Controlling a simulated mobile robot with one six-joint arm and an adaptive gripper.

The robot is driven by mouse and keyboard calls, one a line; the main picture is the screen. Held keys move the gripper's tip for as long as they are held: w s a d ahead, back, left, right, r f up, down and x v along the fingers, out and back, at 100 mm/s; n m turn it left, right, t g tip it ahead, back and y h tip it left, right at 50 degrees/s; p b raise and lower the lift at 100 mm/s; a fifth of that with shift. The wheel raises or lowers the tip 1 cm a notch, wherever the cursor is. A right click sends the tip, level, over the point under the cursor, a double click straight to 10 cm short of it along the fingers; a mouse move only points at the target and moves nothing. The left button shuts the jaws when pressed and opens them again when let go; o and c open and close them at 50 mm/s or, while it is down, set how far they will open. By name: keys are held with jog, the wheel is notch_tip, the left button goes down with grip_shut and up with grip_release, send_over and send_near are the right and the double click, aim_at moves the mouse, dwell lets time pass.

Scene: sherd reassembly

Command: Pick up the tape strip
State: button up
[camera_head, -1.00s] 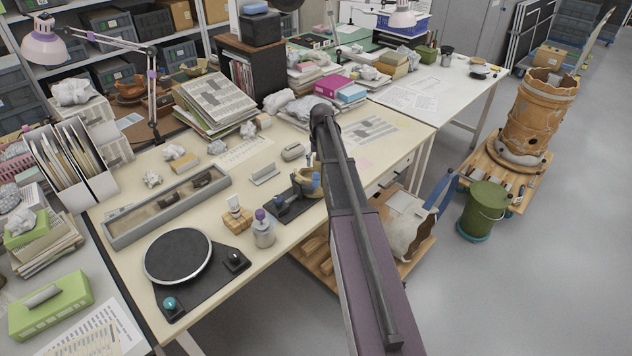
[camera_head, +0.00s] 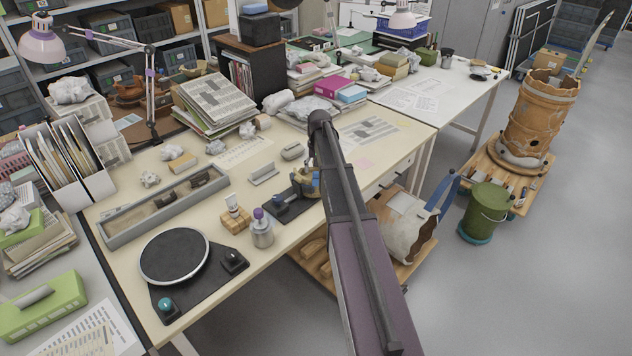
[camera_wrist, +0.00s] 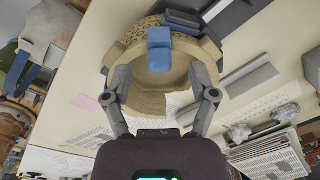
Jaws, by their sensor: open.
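A bent blue piece (camera_wrist: 159,50), which looks like tape, lies over the rim of a tan, broken-edged bowl (camera_wrist: 122,50) in the wrist view. I cannot be sure it is the tape strip. My gripper (camera_wrist: 160,82) is open, its two fingers spread on either side of the bowl's near part, with nothing held between them. I cannot tell whether the fingers touch the bowl. In the head view the bowl (camera_head: 302,180) sits by a dark stand (camera_head: 285,208) on the cream table, partly hidden by my arm, and my gripper is mostly hidden there.
A wooden block (camera_head: 235,220) with a pale upright piece, a lidded jar (camera_head: 262,232) and a black turntable (camera_head: 174,258) stand left of the bowl.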

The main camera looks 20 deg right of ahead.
jog(key=shift+f+b, duration=0.65)
jog(key=shift+f, duration=0.3)
jog(key=c, duration=0.8)
